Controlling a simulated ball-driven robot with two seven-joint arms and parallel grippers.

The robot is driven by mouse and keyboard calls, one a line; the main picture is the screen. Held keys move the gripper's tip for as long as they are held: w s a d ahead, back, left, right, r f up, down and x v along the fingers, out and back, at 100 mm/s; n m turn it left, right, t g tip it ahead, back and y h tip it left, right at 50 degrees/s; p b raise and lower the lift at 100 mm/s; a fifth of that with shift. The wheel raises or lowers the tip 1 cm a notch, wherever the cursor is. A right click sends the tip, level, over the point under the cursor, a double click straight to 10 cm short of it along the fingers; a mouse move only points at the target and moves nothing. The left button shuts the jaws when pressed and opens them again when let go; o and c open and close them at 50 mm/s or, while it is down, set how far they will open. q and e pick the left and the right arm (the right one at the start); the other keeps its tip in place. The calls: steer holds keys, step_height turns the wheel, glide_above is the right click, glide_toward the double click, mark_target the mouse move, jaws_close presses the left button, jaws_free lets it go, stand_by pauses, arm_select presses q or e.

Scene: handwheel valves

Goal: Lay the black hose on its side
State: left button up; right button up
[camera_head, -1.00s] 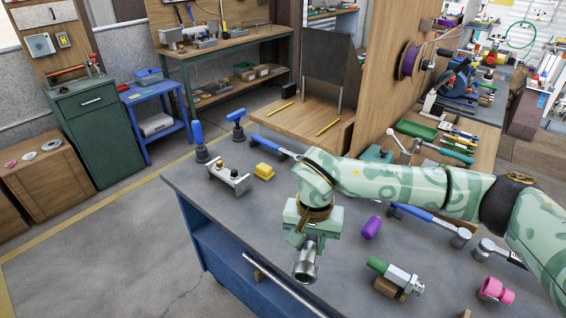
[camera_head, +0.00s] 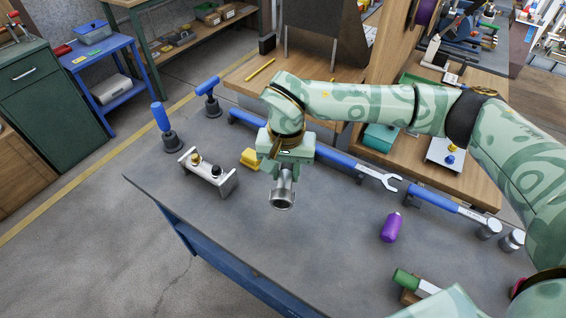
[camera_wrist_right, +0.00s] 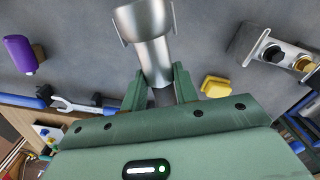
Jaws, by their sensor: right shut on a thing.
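My right gripper (camera_head: 285,170) is shut on a shiny silver-grey metal tube-like fitting (camera_head: 283,192). The fitting hangs below the jaws with its wider open end downward, over the grey workbench (camera_head: 300,260). In the right wrist view the fitting (camera_wrist_right: 148,40) sticks out from between the green fingers (camera_wrist_right: 158,95), flaring at the far end. I cannot tell whether it touches the bench. I see no clearly black hose. My left gripper is not in view.
A metal block with knobs (camera_head: 208,176) and a yellow block (camera_head: 250,158) stand left of the gripper. A purple cylinder (camera_head: 391,228) and green-handled part (camera_head: 408,280) are to the right. The front-middle bench is clear.

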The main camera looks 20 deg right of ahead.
steer(key=shift+w, duration=0.3)
steer(key=shift+f, duration=0.25)
step_height(320, 180, down, 6)
steer(key=b, duration=0.2)
steer(key=shift+f+b, duration=0.2)
steer(key=shift+b, duration=0.1)
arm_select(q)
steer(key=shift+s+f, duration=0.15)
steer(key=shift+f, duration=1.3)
arm_select(e)
steer(key=shift+f, duration=0.55)
arm_select(q)
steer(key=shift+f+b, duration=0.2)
steer(key=shift+b, duration=0.25)
arm_select(e)
steer(key=shift+f, duration=0.55)
steer(key=o, duration=1.2)
steer(key=shift+o, duration=0.2)
